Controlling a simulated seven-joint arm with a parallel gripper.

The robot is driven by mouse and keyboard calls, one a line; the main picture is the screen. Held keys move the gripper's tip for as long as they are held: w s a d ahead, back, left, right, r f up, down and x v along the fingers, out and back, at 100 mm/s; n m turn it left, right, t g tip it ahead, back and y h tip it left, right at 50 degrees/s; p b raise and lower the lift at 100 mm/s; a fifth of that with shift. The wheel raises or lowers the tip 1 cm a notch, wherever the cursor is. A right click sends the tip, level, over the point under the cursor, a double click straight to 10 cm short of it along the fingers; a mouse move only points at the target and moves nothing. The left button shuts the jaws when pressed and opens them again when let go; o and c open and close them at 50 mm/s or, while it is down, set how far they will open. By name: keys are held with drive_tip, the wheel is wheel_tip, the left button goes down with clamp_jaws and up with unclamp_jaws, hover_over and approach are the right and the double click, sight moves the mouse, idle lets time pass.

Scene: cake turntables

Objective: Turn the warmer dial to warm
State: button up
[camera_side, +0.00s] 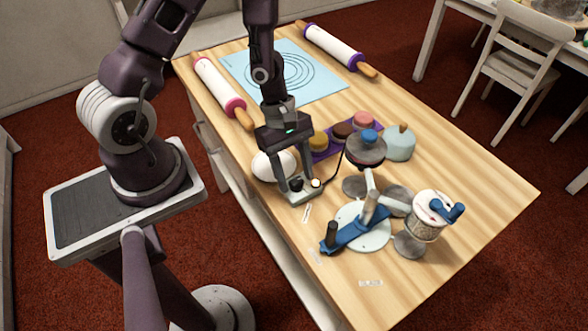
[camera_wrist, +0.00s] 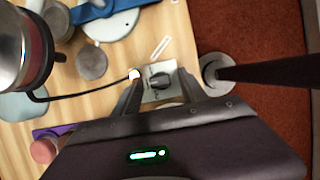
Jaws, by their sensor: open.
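The warmer control is a small pale box (camera_side: 301,195) near the table's front edge, with a black dial (camera_wrist: 160,80) on top. The dial also shows in the side view (camera_side: 296,184). A white round knob or lamp (camera_side: 316,183) sits beside it, and a black cable leaves the box. My gripper (camera_side: 296,182) points down over the box with its fingers apart, one on each side of the dial. In the wrist view my gripper (camera_wrist: 159,88) has the dial between its fingertips. I cannot tell whether either finger touches it. The dial's setting marks are too small to read.
A white rounded object (camera_side: 273,165) stands close left of my gripper. A purple tray (camera_side: 322,155) with cakes lies behind. Turntables, a blue bar (camera_side: 352,231) and a white decorated cylinder (camera_side: 428,218) crowd the right. Rolling pins and a blue mat (camera_side: 315,88) lie farther back.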

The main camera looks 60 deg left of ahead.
drive_tip(key=v, duration=0.7)
